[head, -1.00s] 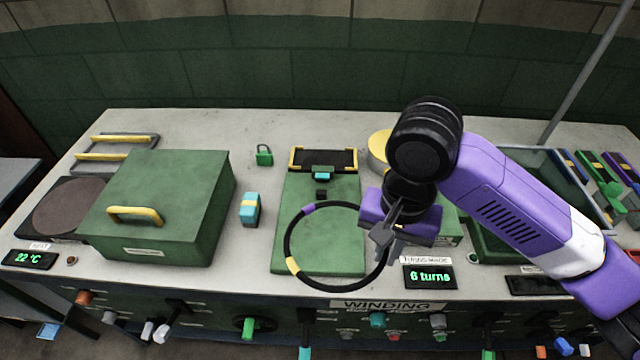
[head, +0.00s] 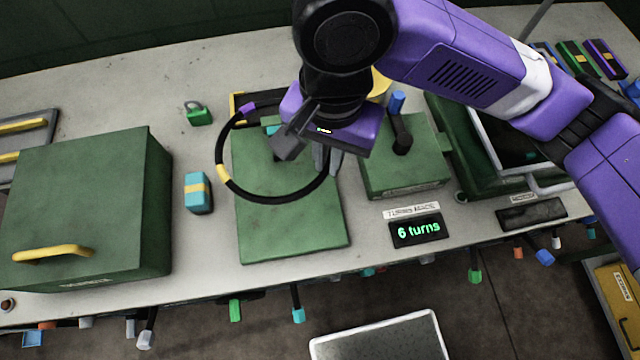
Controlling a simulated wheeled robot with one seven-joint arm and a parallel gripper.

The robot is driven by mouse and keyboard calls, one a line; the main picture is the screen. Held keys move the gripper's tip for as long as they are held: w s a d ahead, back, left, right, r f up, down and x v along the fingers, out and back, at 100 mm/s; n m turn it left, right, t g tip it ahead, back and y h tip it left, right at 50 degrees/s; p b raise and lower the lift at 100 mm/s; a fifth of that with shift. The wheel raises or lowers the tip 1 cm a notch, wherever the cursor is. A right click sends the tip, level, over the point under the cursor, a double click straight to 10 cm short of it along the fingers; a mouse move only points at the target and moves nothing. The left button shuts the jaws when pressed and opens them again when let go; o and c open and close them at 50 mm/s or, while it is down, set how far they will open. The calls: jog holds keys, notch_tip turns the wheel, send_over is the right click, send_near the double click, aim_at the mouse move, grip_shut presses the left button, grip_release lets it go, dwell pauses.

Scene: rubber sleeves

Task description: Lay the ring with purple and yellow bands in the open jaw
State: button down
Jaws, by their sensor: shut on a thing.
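The black ring (head: 268,199) with a purple band and a yellow band hangs over the green plate (head: 290,240) in the head view. My gripper (head: 312,152) is shut on the ring's right side. The gripper hides that part of the ring. At the plate's back end is a black jaw with yellow edges (head: 237,103) and a teal piece (head: 271,129). My gripper and the ring cover much of the jaw, so I cannot tell how wide it stands. The ring's far edge shows in front of it.
A green box with a yellow handle (head: 85,205) stands left. A teal and yellow block (head: 198,192) and a green padlock (head: 199,114) lie between it and the plate. Right of the plate are a green unit with a blue-topped crank (head: 401,125) and a "6 turns" display (head: 416,230).

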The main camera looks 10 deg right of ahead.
aim_at(326, 200)
notch_tip(326, 200, down, 14)
jog(key=shift+r+b, duration=0.2)
jog(key=shift+b, duration=0.1)
jog(key=c, duration=1.5)
grip_release()
jog(key=shift+f, duration=0.1)
notch_tip(326, 200, up, 12)
jog(key=shift+s+d+r+p, duration=0.1)
jog(key=shift+r+p, duration=0.05)
jog(key=shift+p, duration=0.2)
